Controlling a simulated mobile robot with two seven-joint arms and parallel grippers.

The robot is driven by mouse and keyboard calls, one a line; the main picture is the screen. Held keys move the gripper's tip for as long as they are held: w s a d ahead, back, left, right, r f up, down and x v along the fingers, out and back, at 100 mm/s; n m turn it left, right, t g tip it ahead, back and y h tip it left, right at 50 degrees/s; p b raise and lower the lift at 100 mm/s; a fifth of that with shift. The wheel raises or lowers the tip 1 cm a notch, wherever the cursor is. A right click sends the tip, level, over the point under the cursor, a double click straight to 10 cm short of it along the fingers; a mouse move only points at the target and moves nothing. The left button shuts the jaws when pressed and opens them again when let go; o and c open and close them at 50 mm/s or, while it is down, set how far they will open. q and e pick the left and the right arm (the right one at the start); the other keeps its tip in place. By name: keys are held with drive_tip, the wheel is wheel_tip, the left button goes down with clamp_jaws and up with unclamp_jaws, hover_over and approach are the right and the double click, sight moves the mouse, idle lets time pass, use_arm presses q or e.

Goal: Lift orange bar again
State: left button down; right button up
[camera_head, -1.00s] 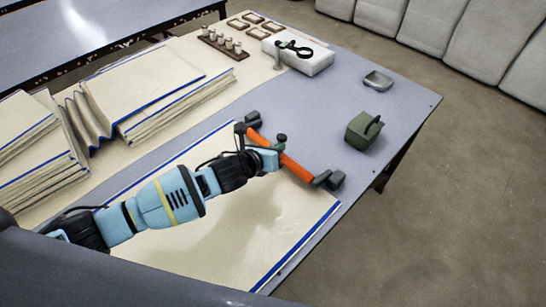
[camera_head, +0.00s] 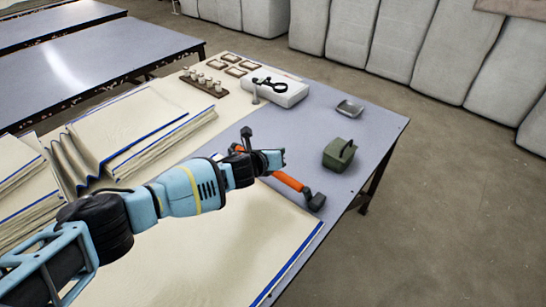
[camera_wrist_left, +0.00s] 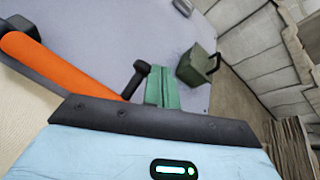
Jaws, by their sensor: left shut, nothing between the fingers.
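The orange bar (camera_head: 288,181) with dark end blocks (camera_head: 315,200) lies by the far edge of the cream cloth (camera_head: 215,245); my left forearm hides part of it. My left gripper (camera_head: 283,158) hangs above the bar, its tip slightly beyond it in the head view. In the left wrist view the orange bar (camera_wrist_left: 55,63) runs along the upper left, apart from the green fingers (camera_wrist_left: 163,88). The fingers are shut together with nothing between them. A dark knobbed post (camera_wrist_left: 137,78) shows between bar and fingers. My right gripper is not in view.
A green box with a handle (camera_head: 339,154) and a small metal dish (camera_head: 349,109) stand at the table's right. A white block with a black tool (camera_head: 283,91) is farther back. Folded cloth stacks (camera_head: 130,130) fill the left. Grey tabletop (camera_head: 305,130) is clear between them.

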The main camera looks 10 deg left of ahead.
use_arm(q)
drive_tip(key=shift+w+d, duration=0.45)
drive_tip(key=shift+w, duration=0.2)
drive_tip(key=shift+s, duration=0.1)
